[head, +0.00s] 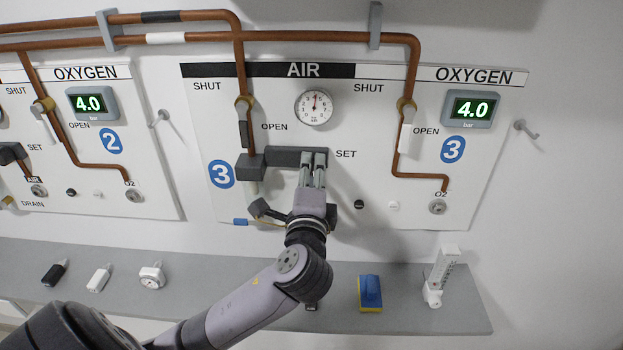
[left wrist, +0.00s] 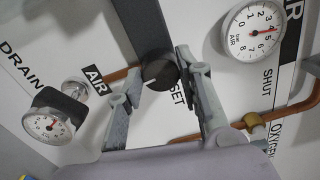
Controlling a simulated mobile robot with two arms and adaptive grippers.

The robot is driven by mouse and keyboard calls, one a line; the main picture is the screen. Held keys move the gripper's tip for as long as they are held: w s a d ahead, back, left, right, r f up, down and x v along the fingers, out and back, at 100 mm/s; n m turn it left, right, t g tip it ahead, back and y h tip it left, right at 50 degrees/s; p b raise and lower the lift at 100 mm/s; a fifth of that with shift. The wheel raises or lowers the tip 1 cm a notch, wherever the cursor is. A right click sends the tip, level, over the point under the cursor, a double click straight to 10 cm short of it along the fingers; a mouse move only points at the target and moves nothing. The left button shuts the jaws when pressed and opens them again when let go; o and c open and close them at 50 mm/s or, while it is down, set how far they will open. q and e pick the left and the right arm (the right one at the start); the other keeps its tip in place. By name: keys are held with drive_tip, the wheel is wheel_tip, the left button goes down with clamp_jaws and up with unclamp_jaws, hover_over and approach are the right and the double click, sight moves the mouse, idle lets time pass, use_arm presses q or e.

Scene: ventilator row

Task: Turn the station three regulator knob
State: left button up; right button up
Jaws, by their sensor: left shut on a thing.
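The station three air panel (head: 280,180) bears a blue 3 label and a dark grey regulator body (head: 283,156), with SET printed to its right. My left gripper (head: 314,158) reaches up to the right end of this body and hides the knob in the head view. In the left wrist view the dark round regulator knob (left wrist: 160,74) sits between the two fingers of my left gripper (left wrist: 157,84), which is shut on it. The round air gauge (head: 314,107) above has its needle pointing roughly straight up. My right gripper is not in view.
Copper pipes (head: 240,60) with valve handles run along the panels. A small gauge (left wrist: 52,123) is at the outlet below the regulator. The grey shelf (head: 220,280) holds a blue and yellow block (head: 370,293) and a white flowmeter (head: 440,275).

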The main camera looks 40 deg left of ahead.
use_arm(q)
drive_tip(key=n, duration=0.1)
drive_tip(key=n+b, duration=0.1)
drive_tip(key=n, duration=0.2)
drive_tip(key=shift+f+n+b, duration=0.3)
drive_tip(key=shift+n+b, duration=0.05)
drive_tip(key=shift+n, duration=0.05)
drive_tip(key=shift+n+g+b, duration=0.3)
drive_tip(key=shift+n+b, duration=0.25)
drive_tip(key=shift+n, duration=1.55)
drive_tip(key=o, duration=1.2)
drive_tip(key=shift+d+r, duration=0.1)
drive_tip(key=shift+r, duration=0.05)
drive_tip(key=shift+c, duration=0.2)
